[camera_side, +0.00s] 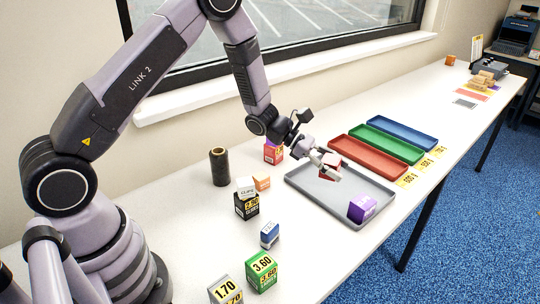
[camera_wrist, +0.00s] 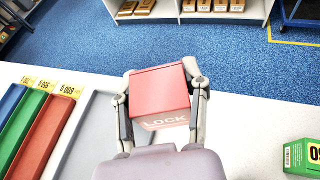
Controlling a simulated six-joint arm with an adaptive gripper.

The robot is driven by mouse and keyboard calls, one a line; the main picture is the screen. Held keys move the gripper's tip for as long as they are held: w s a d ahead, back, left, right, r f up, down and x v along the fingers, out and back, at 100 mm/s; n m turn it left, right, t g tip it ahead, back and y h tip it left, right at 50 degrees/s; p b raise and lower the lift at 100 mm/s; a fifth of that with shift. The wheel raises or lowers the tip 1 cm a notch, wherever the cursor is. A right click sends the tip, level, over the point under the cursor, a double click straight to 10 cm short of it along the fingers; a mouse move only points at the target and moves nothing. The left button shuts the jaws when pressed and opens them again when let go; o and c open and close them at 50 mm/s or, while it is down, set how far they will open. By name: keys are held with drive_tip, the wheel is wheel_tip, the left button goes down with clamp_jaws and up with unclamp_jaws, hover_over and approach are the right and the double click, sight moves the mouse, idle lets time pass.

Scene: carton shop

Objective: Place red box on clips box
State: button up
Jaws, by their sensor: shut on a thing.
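My gripper (camera_side: 327,167) is shut on the red box (camera_side: 331,163), over the grey tray in the side view. In the wrist view the red box (camera_wrist: 160,90) sits between my two fingers (camera_wrist: 160,82), with "LOCK" lettering on its near face. Its exact height over the tray is hard to tell. A small white box (camera_side: 246,186), which seems to read "CLIPS", rests on top of a black box marked 2.60 (camera_side: 247,208). It stands left of my gripper, in front of the dark cylinder. The wrist view does not show it.
The grey tray (camera_side: 305,192) holds a purple box (camera_side: 362,208). An orange box (camera_side: 262,183), dark cylinder (camera_side: 219,167), blue-white box (camera_side: 270,235), green box (camera_side: 261,270) and a pink-red box (camera_side: 273,153) stand nearby. Red, green and blue trays (camera_side: 374,159) lie beyond.

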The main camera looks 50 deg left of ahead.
drive_tip(key=w+d+f, duration=0.2)
drive_tip(key=w+f, duration=0.1)
drive_tip(key=w, duration=0.3)
hover_over(369, 202)
wheel_tip(369, 202, down, 6)
drive_tip(key=shift+s+f, duration=0.1)
drive_tip(key=shift+s, duration=0.05)
drive_tip(key=shift+f, duration=1.6)
drive_tip(key=shift+f, duration=0.1)
drive_tip(key=o, duration=1.2)
